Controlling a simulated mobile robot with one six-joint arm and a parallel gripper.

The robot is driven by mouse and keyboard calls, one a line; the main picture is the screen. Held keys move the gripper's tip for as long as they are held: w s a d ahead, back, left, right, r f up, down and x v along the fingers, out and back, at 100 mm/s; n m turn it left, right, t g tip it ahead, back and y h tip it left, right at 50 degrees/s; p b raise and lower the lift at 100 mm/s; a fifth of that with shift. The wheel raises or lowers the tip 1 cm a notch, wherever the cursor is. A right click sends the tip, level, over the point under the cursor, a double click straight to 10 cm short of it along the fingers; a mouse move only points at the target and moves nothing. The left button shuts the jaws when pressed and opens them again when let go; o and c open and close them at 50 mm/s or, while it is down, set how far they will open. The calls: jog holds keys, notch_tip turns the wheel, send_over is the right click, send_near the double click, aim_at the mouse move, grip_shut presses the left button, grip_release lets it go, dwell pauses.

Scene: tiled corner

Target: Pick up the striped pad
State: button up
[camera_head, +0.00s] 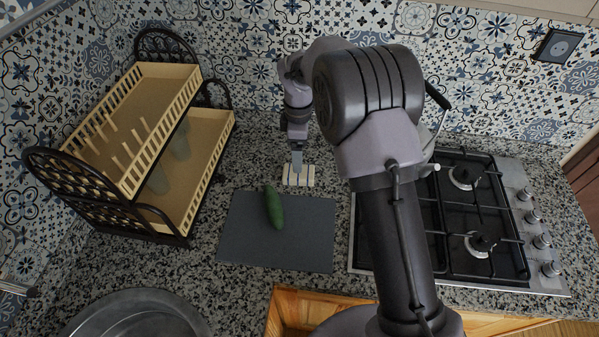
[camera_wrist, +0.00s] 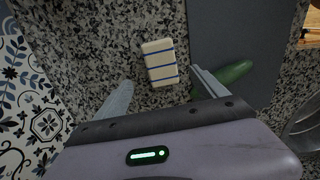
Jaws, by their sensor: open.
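The striped pad (camera_head: 298,176) is a small cream block with blue stripes. It lies flat on the speckled counter just behind the cutting board. In the wrist view the pad (camera_wrist: 159,62) shows whole, ahead of my gripper and between the lines of its two fingers. My gripper (camera_wrist: 160,92) is open and empty, with the fingers spread wider than the pad is across. In the head view my gripper (camera_head: 297,168) is above the pad and hides part of it. I cannot tell the exact height of the fingertips over the counter.
A dark grey cutting board (camera_head: 305,235) with a green cucumber (camera_head: 273,207) lies in front of the pad. A two-tier dish rack (camera_head: 150,135) stands left, a gas hob (camera_head: 470,215) right. A round metal sink (camera_head: 135,315) is front left. The tiled wall (camera_head: 250,60) rises close behind.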

notch_tip(320, 180, down, 4)
jog(key=shift+w+r+b, duration=0.1)
jog(key=shift+r+b, duration=0.05)
jog(key=shift+b, duration=0.2)
jog(key=f, duration=0.2)
jog(key=f+b, duration=0.2)
jog(key=f, duration=0.1)
jog(key=shift+s+f, duration=0.25)
jog(key=shift+f, duration=0.1)
jog(key=shift+r, duration=0.15)
jog(key=shift+c, duration=0.2)
jog(key=c, duration=1.4)
jog(key=shift+r, duration=0.1)
jog(key=shift+r, duration=0.3)
notch_tip(320, 180, up, 3)
jog(key=shift+s+r+p, duration=0.1)
jog(key=shift+s+p, duration=0.05)
jog(key=shift+p, duration=0.7)
jog(key=s+d, duration=0.1)
jog(key=s, duration=0.4)
jog(key=s+d+p, duration=0.1)
jog(key=s+d, duration=0.1)
jog(key=s, duration=0.3)
jog(key=s+d+r, duration=0.1)
jog(key=s+d, duration=0.1)
jog(key=s, duration=0.3)
